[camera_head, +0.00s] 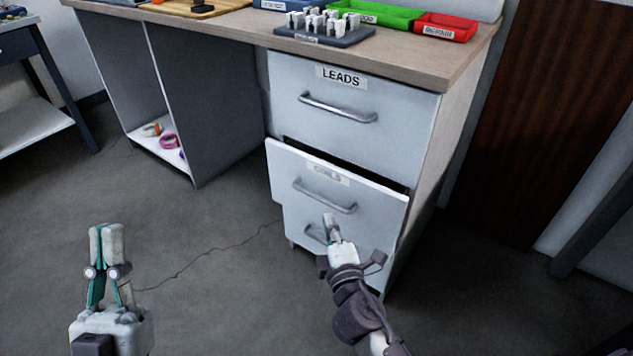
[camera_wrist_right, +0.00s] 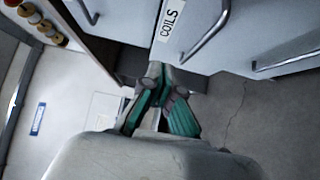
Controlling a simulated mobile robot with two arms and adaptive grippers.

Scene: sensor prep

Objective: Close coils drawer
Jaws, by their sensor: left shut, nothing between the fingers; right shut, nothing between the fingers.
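The coils drawer (camera_head: 372,222) is the second one down in the white cabinet. It stands partly open, its front sticking out past the drawer above, with a dark gap along its top edge. Its label (camera_head: 328,173) is hard to read in the head view, but reads COILS in the right wrist view (camera_wrist_right: 170,22). Its bar handle (camera_head: 325,197) is free. My right gripper (camera_head: 330,225) is shut and empty in front of the drawer, below the handle; I cannot tell whether it touches. It also shows in the wrist view (camera_wrist_right: 158,75). My left gripper (camera_head: 106,232) is shut and empty at lower left, away from the cabinet.
The LEADS drawer (camera_head: 350,126) above is shut. A lower handle (camera_head: 314,235) shows beside my right gripper. The worktop (camera_head: 230,27) carries a green bin (camera_head: 378,15), a red bin (camera_head: 446,28) and a grey rack (camera_head: 325,36). The floor (camera_head: 215,250) between my grippers is clear.

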